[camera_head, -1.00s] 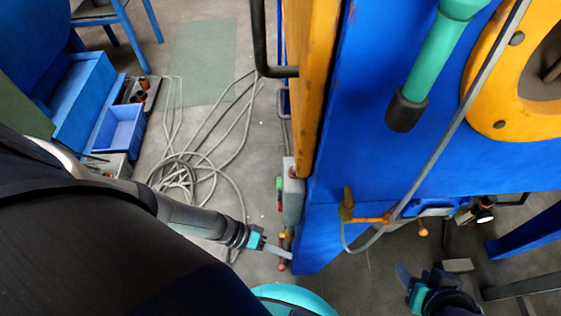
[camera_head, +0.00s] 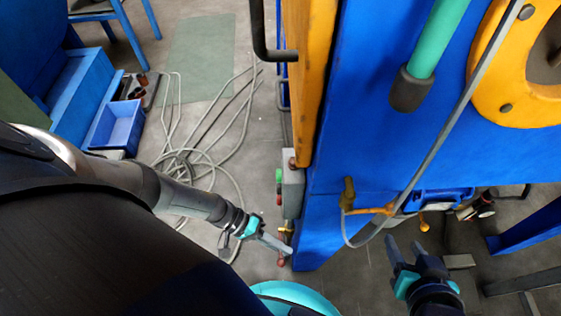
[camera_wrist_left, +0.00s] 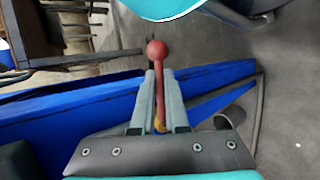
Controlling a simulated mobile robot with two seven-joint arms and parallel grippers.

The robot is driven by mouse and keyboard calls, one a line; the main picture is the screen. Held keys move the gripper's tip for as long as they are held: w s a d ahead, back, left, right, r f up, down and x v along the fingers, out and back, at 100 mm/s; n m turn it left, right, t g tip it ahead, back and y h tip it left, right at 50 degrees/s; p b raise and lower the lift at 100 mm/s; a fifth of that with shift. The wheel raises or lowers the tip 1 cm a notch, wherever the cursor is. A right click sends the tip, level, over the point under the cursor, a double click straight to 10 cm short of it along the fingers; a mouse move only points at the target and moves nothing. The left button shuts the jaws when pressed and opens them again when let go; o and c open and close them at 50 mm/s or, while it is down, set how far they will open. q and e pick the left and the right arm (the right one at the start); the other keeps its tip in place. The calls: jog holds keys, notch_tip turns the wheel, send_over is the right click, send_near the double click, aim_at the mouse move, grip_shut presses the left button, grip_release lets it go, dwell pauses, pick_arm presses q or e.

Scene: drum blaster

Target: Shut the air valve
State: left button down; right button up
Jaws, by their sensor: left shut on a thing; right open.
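A lever with a red ball knob (camera_wrist_left: 157,49) stands between the fingers of my left gripper (camera_wrist_left: 157,78) in the left wrist view. The gripper is shut on this lever, with the knob just beyond the fingertips. In the head view, my left gripper (camera_head: 289,250) is beside the lower corner of the blue machine, where the red knob (camera_head: 281,262) shows by its fingers. My right gripper (camera_head: 404,241) is open and empty, low in front of the machine. Most of the lever's base is hidden by my fingers.
The blue machine (camera_head: 370,120) fills the right side. A brass fitting (camera_head: 347,195) with a yellow handle and a grey hose sits on its lower part. A grey box (camera_head: 293,188) with buttons is on its edge. Loose cables (camera_head: 195,165) and a blue bin (camera_head: 118,128) lie left.

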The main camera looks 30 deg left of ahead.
pick_arm(q)
jog(key=c, duration=0.9)
grip_release()
jog(key=shift+r, duration=0.1)
jog(key=p+v, duration=0.4)
jog(key=v, duration=1.1)
jog(key=shift+a, duration=0.15)
pick_arm(e)
jog(key=s+d+f+g+h, duration=0.2)
jog(key=s+d+g, duration=0.2)
jog(key=d, duration=0.1)
jog(key=shift+s+f+m+g, duration=0.15)
jog(key=shift+f+m+g, duration=0.15)
jog(key=shift+f+g, duration=0.1)
pick_arm(q)
jog(key=shift+s, duration=0.1)
